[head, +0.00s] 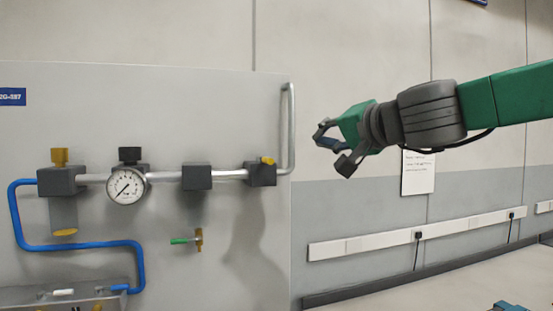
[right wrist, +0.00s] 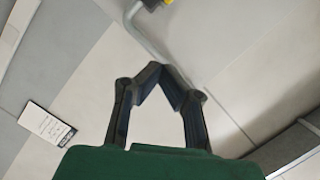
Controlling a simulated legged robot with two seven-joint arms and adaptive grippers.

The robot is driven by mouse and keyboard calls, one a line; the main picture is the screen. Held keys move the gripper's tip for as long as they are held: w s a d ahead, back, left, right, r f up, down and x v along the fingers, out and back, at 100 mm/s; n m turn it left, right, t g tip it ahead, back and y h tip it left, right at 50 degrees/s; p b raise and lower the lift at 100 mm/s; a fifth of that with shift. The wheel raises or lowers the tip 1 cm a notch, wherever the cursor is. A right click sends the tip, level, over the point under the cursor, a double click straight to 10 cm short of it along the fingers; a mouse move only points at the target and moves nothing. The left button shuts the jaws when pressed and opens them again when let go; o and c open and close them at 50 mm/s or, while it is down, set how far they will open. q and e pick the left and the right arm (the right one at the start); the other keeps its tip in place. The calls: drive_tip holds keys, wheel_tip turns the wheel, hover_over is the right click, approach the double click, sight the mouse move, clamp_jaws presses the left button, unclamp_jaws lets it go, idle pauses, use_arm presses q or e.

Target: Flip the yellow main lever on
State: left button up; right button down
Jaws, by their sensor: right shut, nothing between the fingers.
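The yellow lever (head: 267,160) sits on top of the rightmost dark block (head: 261,175) of the pipe line, near the panel's right edge. In the right wrist view a small yellow part (right wrist: 168,2) shows at the top edge, cut off by the frame. My right gripper (head: 328,142) is to the right of the lever and slightly higher in the picture, apart from it. Its fingertips meet in the right wrist view (right wrist: 165,75), with nothing between them. My left gripper is not in view.
A grey bent pipe (head: 291,125) rises from the rightmost block, between the lever and my right gripper. A gauge (head: 126,185), a blue hose (head: 85,245) and a green-handled valve (head: 197,240) are on the panel (head: 200,100). A paper notice (head: 418,172) hangs behind.

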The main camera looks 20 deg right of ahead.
sight(265, 160)
drive_tip(key=shift+w+a, duration=0.1)
drive_tip(key=w+a+f, duration=0.3)
drive_tip(key=w+a, duration=0.2)
drive_tip(key=w, duration=0.4)
drive_tip(key=shift+w+a+f+p, duration=0.15)
drive_tip(key=shift+a+f+p, duration=0.15)
drive_tip(key=shift+a+f, duration=0.05)
